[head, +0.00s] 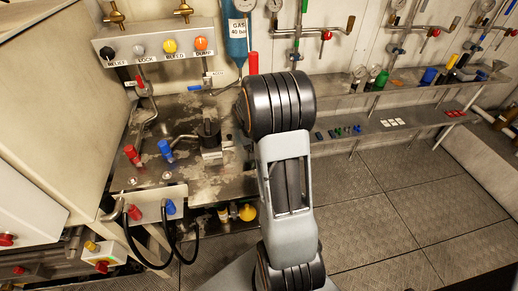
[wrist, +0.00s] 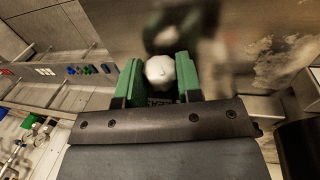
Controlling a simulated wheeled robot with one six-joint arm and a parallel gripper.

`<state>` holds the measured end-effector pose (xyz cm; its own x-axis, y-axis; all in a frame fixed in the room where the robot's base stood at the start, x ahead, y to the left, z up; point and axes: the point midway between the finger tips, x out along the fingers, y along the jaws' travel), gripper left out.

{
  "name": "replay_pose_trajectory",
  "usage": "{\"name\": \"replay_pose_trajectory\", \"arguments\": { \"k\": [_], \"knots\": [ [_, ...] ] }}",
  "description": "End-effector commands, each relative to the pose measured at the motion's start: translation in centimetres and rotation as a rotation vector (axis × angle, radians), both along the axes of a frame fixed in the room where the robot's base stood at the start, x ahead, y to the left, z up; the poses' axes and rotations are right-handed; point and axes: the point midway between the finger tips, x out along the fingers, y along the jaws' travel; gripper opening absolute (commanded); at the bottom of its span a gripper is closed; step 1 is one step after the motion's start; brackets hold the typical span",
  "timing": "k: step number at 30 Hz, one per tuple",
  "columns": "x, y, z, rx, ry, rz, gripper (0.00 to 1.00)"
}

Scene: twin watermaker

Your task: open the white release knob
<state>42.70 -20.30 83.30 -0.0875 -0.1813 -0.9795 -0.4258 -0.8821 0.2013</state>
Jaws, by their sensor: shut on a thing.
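My gripper (wrist: 158,82) shows in the wrist view with two green fingers, shut on a white rounded knob (wrist: 160,68). The knob sits between the fingers, with one finger on each side of it. The fingers hide its sides, and how far it is turned cannot be told. In the head view my own arm covers the gripper and this knob.
A grey panel (head: 155,73) at upper left carries black, pale, yellow and orange knobs. The worn metal bench (head: 195,185) holds red and blue handles and a black fitting (head: 208,133). Shelves with small parts (head: 395,123) stand at right. The floor (head: 400,205) there is clear.

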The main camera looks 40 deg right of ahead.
Motion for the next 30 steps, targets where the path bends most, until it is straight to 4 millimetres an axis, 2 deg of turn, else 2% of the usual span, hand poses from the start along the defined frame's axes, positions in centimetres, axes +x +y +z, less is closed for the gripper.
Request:
{"name": "replay_pose_trajectory", "arguments": {
  "k": [19, 20, 21, 23, 30],
  "knots": [
    [0.10, 0.05, 0.09, -0.055, 0.024, -0.001, 0.09],
    [0.10, 0.05, 0.09, -0.054, 0.024, -0.001, 0.34],
    [0.09, 0.06, 0.09, -0.054, 0.024, -0.001, 0.38],
    [0.08, 0.06, 0.08, -0.054, 0.024, -0.001, 0.43],
    [0.07, 0.07, 0.10, -0.054, 0.025, 0.000, 0.44]
  ]
}}
